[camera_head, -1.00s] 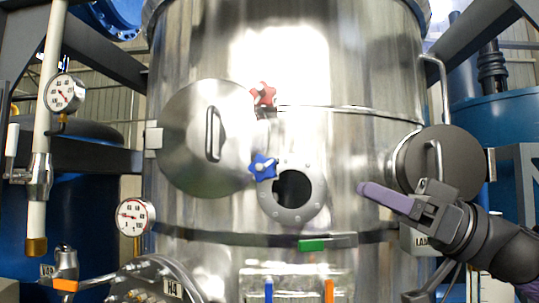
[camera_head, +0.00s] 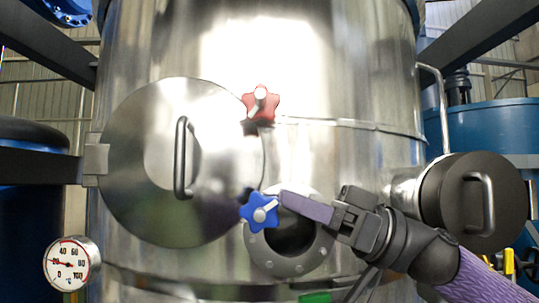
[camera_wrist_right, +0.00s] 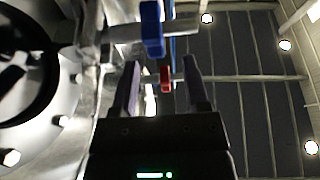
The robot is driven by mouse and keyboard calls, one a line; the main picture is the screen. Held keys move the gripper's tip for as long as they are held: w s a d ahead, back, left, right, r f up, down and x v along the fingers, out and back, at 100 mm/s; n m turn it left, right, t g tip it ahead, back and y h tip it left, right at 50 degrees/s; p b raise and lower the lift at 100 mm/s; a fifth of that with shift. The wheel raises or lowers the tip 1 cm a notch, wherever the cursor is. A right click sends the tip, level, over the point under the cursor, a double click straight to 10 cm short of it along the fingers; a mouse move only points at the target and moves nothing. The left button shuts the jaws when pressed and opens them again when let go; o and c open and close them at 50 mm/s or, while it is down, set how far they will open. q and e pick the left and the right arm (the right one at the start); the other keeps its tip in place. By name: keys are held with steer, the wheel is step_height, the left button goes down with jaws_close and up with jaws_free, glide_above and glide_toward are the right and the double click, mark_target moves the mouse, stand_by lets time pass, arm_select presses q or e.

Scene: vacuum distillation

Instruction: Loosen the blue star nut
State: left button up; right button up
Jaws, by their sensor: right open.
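The blue star nut (camera_head: 259,211) sits on a metal stud at the right edge of the round hatch door (camera_head: 165,160), beside the flanged porthole. In the right wrist view the blue star nut (camera_wrist_right: 152,28) shows edge-on, ahead of the fingertips and roughly in line with the gap between them. My right gripper (camera_head: 283,197) comes in from the right, its purple fingers across the porthole and the tips close to the nut's right side. In the wrist view the right gripper (camera_wrist_right: 161,60) is open with nothing between its fingers. My left gripper is out of view.
A red star nut (camera_head: 261,104) sits above the blue one. The hatch door's handle (camera_head: 182,157) is to the left. The porthole flange (camera_head: 287,262) lies behind and below my fingers. A second round cover (camera_head: 470,200) with a handle stands to the right.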

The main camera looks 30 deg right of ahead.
steer(key=p+x, duration=0.1)
steer(key=x, duration=0.2)
steer(key=shift+w+a+r+p, duration=0.1)
steer(key=shift+w+r+p, duration=0.05)
steer(key=shift+w+p, duration=0.15)
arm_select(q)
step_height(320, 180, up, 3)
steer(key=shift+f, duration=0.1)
arm_select(e)
steer(key=shift+s, duration=0.15)
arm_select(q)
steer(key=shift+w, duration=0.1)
arm_select(e)
jaws_close()
